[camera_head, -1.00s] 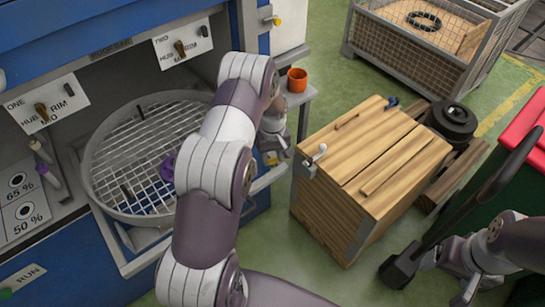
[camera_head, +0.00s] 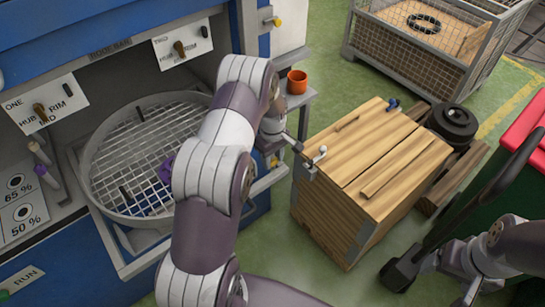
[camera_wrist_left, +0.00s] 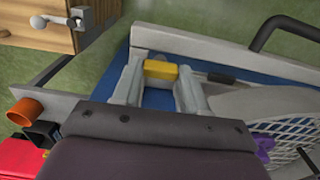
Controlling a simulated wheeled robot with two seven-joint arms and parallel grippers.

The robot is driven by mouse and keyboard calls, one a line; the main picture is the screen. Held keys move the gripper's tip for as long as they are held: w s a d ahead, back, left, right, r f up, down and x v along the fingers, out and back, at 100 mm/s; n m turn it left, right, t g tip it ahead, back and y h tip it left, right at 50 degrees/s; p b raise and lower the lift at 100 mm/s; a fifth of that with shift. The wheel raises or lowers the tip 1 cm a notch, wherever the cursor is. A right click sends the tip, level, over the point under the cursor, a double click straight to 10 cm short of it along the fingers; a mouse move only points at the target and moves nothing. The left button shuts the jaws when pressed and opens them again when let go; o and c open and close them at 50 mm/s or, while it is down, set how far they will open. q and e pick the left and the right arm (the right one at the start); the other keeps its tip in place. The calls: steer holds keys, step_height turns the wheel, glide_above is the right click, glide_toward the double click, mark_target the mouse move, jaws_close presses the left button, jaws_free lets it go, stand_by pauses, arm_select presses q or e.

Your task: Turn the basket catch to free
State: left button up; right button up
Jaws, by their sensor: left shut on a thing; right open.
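The round basket (camera_head: 105,190) with a pale wire grid sits in the blue machine at the left. It also shows at the right of the left wrist view (camera_wrist_left: 285,112). The basket catch, a yellow block (camera_wrist_left: 160,69), is at the machine's front edge. My left gripper (camera_wrist_left: 158,85) is shut on this yellow block, one finger on each side. In the head view my left gripper (camera_head: 272,155) is small and partly hidden by its own arm. My right gripper (camera_head: 464,296) is open and empty at the lower right, partly cut off by the frame edge.
A wooden crate (camera_head: 375,165) with a metal latch stands close to the right of my left gripper. An orange cup (camera_head: 297,82) stands on a small shelf behind it. A mesh cage (camera_head: 410,50) is at the back. Green floor is free in front of the crate.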

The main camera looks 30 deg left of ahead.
mark_target(272, 160)
arm_select(q)
steer(key=shift+s+f, duration=0.1)
steer(key=o, duration=1.1)
steer(key=shift+c, duration=0.2)
steer(key=shift+r, duration=0.55)
step_height(272, 160, up, 12)
steer(key=b, duration=0.2)
steer(key=shift+f, duration=0.15)
